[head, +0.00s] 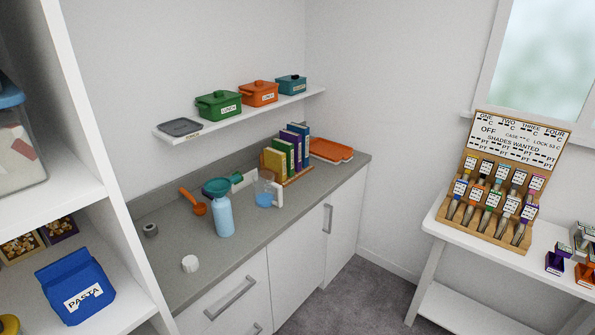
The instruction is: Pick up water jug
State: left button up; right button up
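A clear jug (263,199) with blue liquid low inside and a pale handle on its right stands upright on the grey counter. Just left of it stands a light blue bottle (224,216) with a dark green funnel (217,186) at its top. In this view the bottle and jug are close, with a small gap between them low down. Neither of my grippers shows in the head view.
An orange scoop (195,204), a grey roll (150,230) and a white cap (190,263) lie on the counter (185,240). Books (290,152) and orange trays (331,150) stand behind the jug. A wall shelf (240,118) with lidded pots hangs above.

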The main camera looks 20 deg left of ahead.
aim_at(264, 185)
jog(key=i, duration=3.05)
jog(key=u, duration=2.15)
